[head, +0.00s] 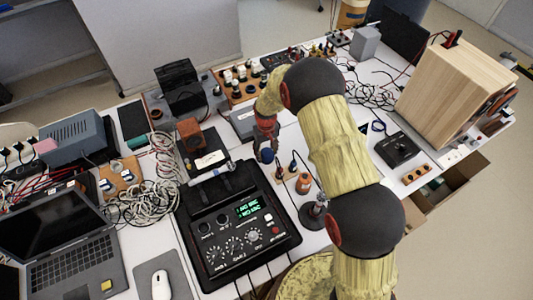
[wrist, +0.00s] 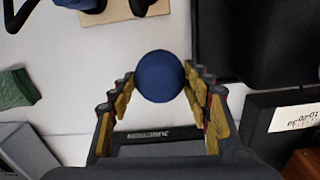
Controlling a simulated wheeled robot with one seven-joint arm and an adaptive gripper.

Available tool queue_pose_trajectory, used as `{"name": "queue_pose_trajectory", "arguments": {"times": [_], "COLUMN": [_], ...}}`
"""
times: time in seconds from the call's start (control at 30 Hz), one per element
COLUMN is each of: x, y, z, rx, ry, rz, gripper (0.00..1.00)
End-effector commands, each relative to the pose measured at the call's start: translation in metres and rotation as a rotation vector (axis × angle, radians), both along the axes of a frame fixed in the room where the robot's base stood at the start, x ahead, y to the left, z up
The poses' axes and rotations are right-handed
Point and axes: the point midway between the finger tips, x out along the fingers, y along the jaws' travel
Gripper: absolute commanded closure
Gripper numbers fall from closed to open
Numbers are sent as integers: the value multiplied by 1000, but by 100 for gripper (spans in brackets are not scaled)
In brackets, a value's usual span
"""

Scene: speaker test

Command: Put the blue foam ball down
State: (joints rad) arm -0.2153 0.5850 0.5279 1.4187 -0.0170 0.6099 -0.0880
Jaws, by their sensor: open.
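The blue foam ball (wrist: 160,76) is round and dark blue. In the wrist view it sits between the tips of my gripper (wrist: 158,88), with a finger close on each side. The fingers are open; whether either one touches the ball is hard to tell. In the head view the ball (head: 267,155) shows just below my gripper (head: 266,142), beside the black instrument with the green display (head: 240,222). I cannot tell whether the ball rests on the white table (wrist: 110,50) or is above it.
A wooden board with small bottles (head: 292,180) stands just right of the ball. A black soldering-type stand (head: 314,212) is nearer the front. A grey box (head: 242,122) lies left of my gripper. Tangled cables (head: 150,190) and a laptop (head: 65,240) fill the left side. The table is crowded.

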Motion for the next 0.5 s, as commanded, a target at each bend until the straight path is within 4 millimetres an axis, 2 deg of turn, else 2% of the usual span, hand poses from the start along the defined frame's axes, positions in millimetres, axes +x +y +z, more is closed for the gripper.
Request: {"name": "queue_pose_trajectory", "arguments": {"times": [0.3,0.5], "x": [1,0], "y": [1,1], "z": [67,97], "rx": [1,1], "ry": [-4,-2], "rz": [0,0], "gripper": [51,51]}}
